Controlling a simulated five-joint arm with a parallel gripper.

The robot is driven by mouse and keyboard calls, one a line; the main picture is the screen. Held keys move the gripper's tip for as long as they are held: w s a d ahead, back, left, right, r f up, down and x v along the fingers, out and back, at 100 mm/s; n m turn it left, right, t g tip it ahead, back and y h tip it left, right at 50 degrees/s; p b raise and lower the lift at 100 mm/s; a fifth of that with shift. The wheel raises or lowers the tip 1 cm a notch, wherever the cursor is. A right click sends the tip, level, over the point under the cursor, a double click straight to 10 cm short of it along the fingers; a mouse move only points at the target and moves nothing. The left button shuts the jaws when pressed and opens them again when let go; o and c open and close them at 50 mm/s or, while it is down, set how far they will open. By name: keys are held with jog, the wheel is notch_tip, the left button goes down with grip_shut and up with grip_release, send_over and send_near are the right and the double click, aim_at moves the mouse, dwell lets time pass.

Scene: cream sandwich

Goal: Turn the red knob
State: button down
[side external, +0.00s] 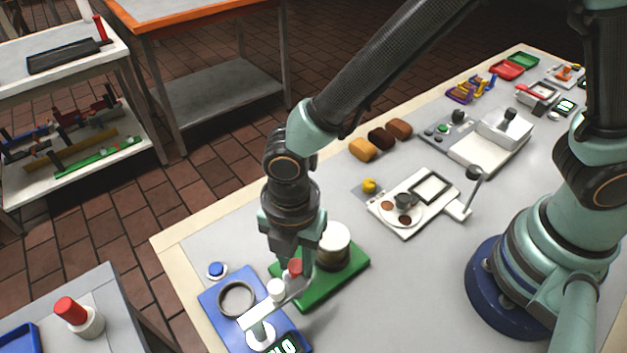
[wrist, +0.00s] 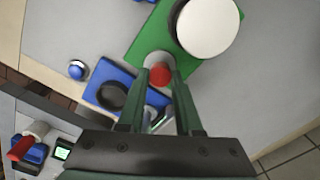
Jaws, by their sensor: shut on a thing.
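The pale arm reaches over a blue base (side external: 215,298) with a dark ring (side external: 237,299) and a small lit display (side external: 284,346). My fingers hide part of the knob's sides.
A green board (side external: 340,277) with a white-topped round container (side external: 335,239) stands close by my gripper. A blue button (side external: 216,270) lies left of it. Several bread pieces (side external: 381,138) and a pale machine (side external: 416,203) stand farther back.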

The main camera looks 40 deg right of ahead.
jog(key=m, duration=1.3)
jog(key=shift+w+m, duration=0.1)
jog(key=shift+m, duration=0.2)
jog(key=m, duration=1.3)
jog(key=shift+m, duration=0.3)
jog(key=c, duration=0.6)
grip_release()
